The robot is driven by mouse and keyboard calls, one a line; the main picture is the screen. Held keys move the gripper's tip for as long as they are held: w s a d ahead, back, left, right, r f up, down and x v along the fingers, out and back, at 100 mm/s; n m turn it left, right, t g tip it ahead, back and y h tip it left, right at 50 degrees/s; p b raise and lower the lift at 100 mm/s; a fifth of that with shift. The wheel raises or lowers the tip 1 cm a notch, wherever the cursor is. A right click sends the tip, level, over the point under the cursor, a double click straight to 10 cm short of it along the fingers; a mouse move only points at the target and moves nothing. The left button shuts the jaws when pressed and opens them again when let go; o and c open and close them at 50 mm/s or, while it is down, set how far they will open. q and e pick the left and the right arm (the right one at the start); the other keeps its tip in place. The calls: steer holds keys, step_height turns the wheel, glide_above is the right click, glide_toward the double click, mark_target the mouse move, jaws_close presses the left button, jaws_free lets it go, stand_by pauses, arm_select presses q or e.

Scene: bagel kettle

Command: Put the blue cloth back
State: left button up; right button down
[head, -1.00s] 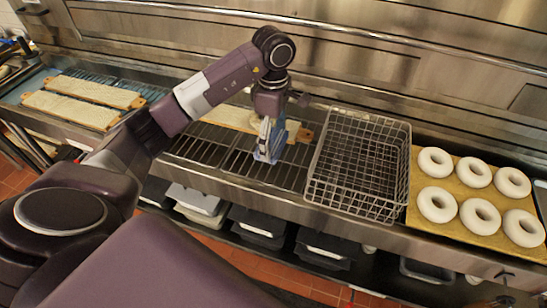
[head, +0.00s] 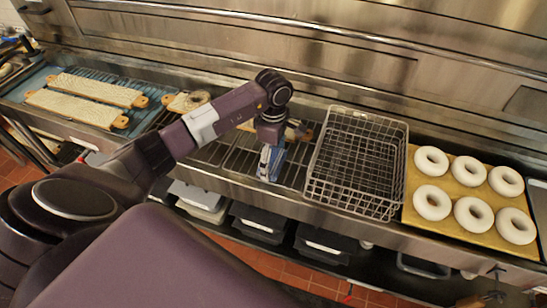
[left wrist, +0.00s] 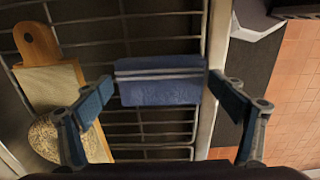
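The blue cloth (head: 279,158) is a small folded piece under my left gripper (head: 271,165), over the front part of the wire rack. In the left wrist view the cloth (left wrist: 160,90) spans the space between the fingertips of my left gripper (left wrist: 160,82), with pale stripes across it. The fingers stand wide apart, with their tips against the two ends of the cloth. The rack bars (left wrist: 150,139) show behind it. My right gripper is not in view.
A wire basket (head: 357,160) stands right of the gripper. Right of it, several white rings (head: 433,202) lie on a yellow board. Two long boards (head: 75,107) lie at the left. A wooden-handled board (left wrist: 37,45) lies on the rack beside the gripper.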

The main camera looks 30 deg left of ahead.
mark_target(273, 160)
arm_select(q)
steer(key=shift+o, duration=0.4)
step_height(273, 160, up, 12)
steer(key=b, duration=0.4)
stand_by(0.5)
